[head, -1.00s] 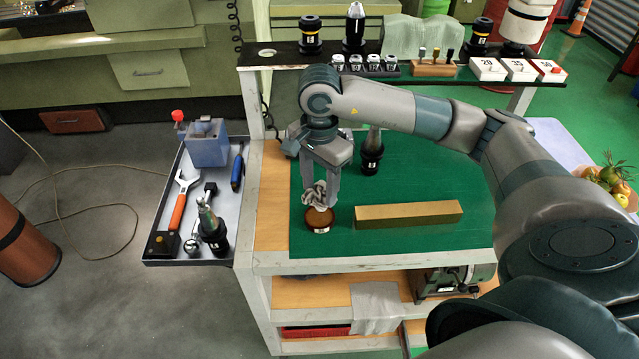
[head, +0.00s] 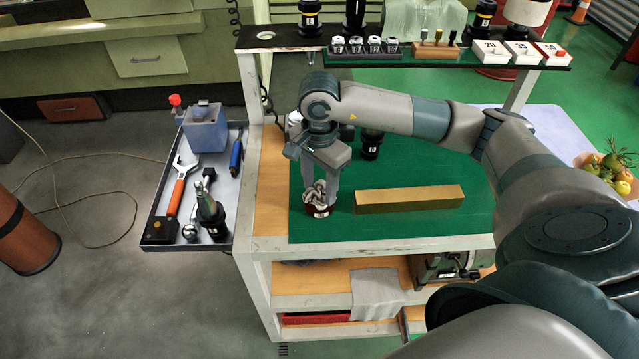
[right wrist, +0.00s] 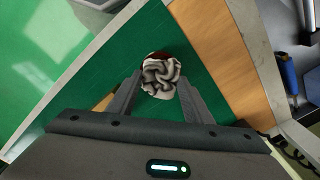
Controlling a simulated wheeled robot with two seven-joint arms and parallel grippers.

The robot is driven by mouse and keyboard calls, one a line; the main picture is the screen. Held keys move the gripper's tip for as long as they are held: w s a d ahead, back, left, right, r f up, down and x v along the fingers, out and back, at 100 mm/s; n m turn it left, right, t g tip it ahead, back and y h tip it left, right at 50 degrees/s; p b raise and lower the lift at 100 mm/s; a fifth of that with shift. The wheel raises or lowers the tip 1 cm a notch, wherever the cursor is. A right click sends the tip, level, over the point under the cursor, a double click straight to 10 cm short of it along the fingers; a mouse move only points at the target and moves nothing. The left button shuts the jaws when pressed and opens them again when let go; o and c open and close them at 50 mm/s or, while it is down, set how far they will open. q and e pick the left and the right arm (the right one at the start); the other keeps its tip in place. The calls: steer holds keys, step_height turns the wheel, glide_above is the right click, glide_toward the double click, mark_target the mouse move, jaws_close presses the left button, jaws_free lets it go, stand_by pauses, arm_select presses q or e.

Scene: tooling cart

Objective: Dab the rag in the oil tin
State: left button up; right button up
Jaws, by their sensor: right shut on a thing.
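My right gripper (head: 320,190) points down over the green mat and is shut on a crumpled grey-and-white rag (head: 316,196). The rag is at the small brown-red oil tin (head: 320,213) and covers most of it from above. How deep the rag sits in the tin cannot be told. In the right wrist view the rag (right wrist: 160,77) lies between the two fingertips, with a sliver of the tin's dark red rim (right wrist: 156,54) behind it. My left gripper is not in view.
A long brass-coloured block (head: 410,200) lies on the green mat (head: 400,228) right of the tin. A dark tool holder (head: 371,146) stands behind the arm. A grey side tray (head: 160,228) with several tools hangs at the left. The mat's front edge is close to the tin.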

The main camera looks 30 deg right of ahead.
mark_target(319, 191)
steer(key=shift+f+b, duration=0.45)
steer(key=shift+b, duration=0.1)
stand_by(1.1)
steer(key=shift+s+f+b, duration=0.1)
steer(key=shift+f+b, duration=0.05)
steer(key=shift+b, duration=0.35)
stand_by(2.5)
steer(key=shift+r+p, duration=0.3)
steer(key=shift+r, duration=0.35)
steer(key=shift+r+p, duration=0.95)
steer(key=shift+r, duration=2)
steer(key=shift+a, duration=0.1)
